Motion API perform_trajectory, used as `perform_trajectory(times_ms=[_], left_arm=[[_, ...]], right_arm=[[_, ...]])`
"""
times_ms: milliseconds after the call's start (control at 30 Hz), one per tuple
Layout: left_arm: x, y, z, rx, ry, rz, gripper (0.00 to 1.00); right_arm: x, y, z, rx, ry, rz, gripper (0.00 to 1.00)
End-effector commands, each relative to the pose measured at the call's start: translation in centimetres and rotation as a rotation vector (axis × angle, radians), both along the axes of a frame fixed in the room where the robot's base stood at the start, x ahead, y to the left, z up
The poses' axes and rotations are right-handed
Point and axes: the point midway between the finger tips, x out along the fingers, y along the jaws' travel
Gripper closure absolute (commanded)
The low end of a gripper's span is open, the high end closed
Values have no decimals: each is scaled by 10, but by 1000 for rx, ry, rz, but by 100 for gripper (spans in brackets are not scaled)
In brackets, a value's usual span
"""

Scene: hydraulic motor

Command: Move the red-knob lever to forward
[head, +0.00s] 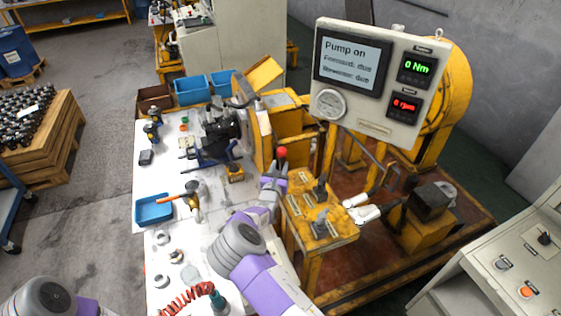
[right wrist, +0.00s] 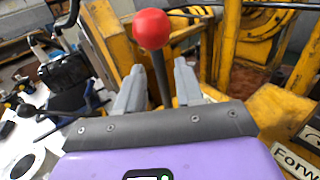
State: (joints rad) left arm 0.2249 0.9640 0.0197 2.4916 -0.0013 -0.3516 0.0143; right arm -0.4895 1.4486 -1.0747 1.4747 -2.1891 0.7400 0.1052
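The red-knob lever (head: 282,153) stands at the far left end of the yellow control stand (head: 330,234). In the right wrist view its red ball (right wrist: 152,29) is above my fingertips, and its dark shaft runs down between them. My right gripper (head: 274,171) is at the lever; in the right wrist view (right wrist: 158,85) its two grey fingers are apart, one on each side of the shaft. I cannot tell whether either finger touches it. A label reading "Forward" (right wrist: 295,162) shows at the lower right. My left gripper is out of view.
A display panel (head: 368,80) reads "Pump on", "Forward: due", "Reverse: due", 0 Nm and 0 rpm. Other dark levers (head: 319,190) stand close by on the stand. A white workbench (head: 212,185) with tools, a blue tray (head: 154,209) and a motor lies left of the stand.

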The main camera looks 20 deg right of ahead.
Motion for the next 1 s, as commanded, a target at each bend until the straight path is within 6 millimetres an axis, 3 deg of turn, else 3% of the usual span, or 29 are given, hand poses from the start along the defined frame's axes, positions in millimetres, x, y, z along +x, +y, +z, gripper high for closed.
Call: perform_trajectory(times_ms=[300,667,900,1000], left_arm=[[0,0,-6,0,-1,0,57],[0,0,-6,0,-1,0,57],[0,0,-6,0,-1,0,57],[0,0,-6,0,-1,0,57]], right_arm=[[26,-20,-1,-1,0,1,63],[29,-22,0,-1,1,1,63],[29,-22,0,-1,1,1,100],[29,-22,0,-1,1,1,100]])
